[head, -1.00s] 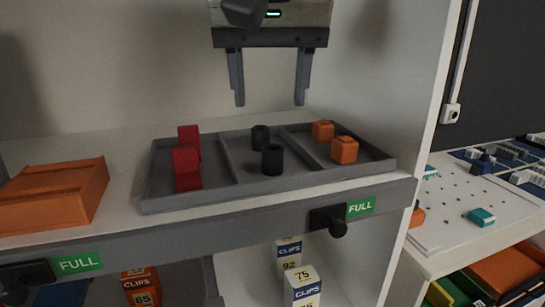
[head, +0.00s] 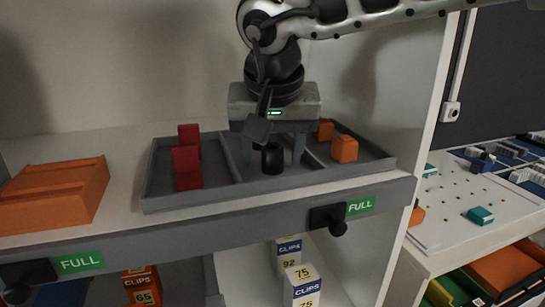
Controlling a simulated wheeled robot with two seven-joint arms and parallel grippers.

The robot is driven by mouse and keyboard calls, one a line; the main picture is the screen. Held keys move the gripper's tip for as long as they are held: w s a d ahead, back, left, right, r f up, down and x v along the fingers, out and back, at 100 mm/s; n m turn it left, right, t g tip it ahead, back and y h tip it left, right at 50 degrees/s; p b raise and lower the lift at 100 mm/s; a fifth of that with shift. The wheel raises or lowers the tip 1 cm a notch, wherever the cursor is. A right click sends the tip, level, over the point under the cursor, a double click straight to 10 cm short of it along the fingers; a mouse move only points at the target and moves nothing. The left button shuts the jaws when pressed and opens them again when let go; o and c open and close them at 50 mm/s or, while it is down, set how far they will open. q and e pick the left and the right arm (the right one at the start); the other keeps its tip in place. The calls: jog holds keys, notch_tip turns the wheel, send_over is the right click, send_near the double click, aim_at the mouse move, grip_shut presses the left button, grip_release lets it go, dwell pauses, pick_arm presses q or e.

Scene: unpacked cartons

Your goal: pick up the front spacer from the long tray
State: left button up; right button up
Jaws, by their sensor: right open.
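The long tray (head: 215,195) is grey with three compartments and lies on the shelf. The front spacer (head: 272,162), a black hollow cylinder, stands upright in its middle compartment. A second black spacer stood behind it in the earlier frame and is now hidden behind my gripper. My right gripper (head: 272,156) is open and points down over the middle compartment. Its fingers appear on the left and right of the front spacer, apart from it. My left gripper is not in view.
Red blocks (head: 187,167) stand in the tray's left compartment, orange blocks (head: 344,149) in the right one. An orange box (head: 55,195) sits left of the tray. The shelf's side wall (head: 395,90) rises at the right.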

jog(key=c, duration=1)
jog(key=shift+c, duration=0.2)
